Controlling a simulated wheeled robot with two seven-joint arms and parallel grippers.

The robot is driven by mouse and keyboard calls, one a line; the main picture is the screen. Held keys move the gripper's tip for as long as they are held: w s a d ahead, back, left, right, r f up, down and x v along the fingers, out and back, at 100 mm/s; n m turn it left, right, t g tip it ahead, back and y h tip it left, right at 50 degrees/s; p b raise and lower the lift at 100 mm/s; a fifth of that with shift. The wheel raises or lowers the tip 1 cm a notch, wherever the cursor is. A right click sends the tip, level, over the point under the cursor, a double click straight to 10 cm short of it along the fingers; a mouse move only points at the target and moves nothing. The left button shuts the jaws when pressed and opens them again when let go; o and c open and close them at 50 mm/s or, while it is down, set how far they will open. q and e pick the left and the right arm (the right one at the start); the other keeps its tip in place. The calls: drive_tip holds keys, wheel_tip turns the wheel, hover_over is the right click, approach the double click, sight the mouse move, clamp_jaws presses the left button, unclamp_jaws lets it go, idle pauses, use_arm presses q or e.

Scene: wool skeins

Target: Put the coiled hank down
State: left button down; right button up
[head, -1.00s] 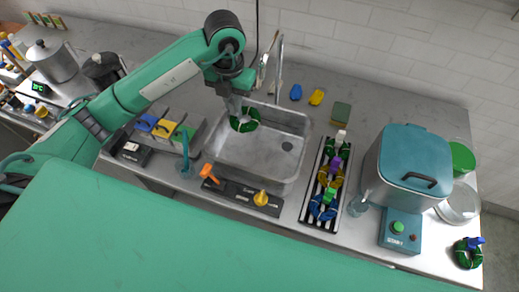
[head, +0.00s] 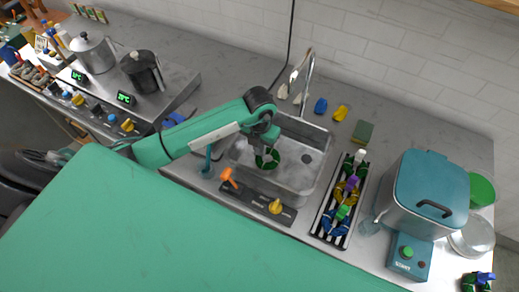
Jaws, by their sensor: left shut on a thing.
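My left gripper (head: 265,146) is shut on a green coiled hank (head: 274,163) and holds it over or inside the left half of the metal sink (head: 316,170). The gripper and wrist partly cover the hank. I cannot tell whether the hank touches the sink floor. My right gripper is not in view.
A dark slatted rack (head: 326,204) right of the sink holds several tagged hanks. A teal-lidded vat (head: 432,185) and a control box (head: 409,256) stand further right. A tap (head: 308,75) rises behind the sink. A panel with orange and yellow handles (head: 250,199) lies in front.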

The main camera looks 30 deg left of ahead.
sight(259, 152)
use_arm(q)
wheel_tip(259, 152, down, 4)
drive_tip(key=shift+s+r+p, duration=0.1)
drive_tip(key=shift+r+p, duration=0.15)
drive_tip(key=shift+p, duration=0.15)
drive_tip(key=shift+f, duration=0.1)
drive_tip(key=shift+f, duration=0.1)
drive_tip(key=c, duration=1.8)
unclamp_jaws()
drive_tip(key=shift+f, duration=0.1)
drive_tip(key=shift+c, duration=0.2)
drive_tip(key=o, duration=0.4)
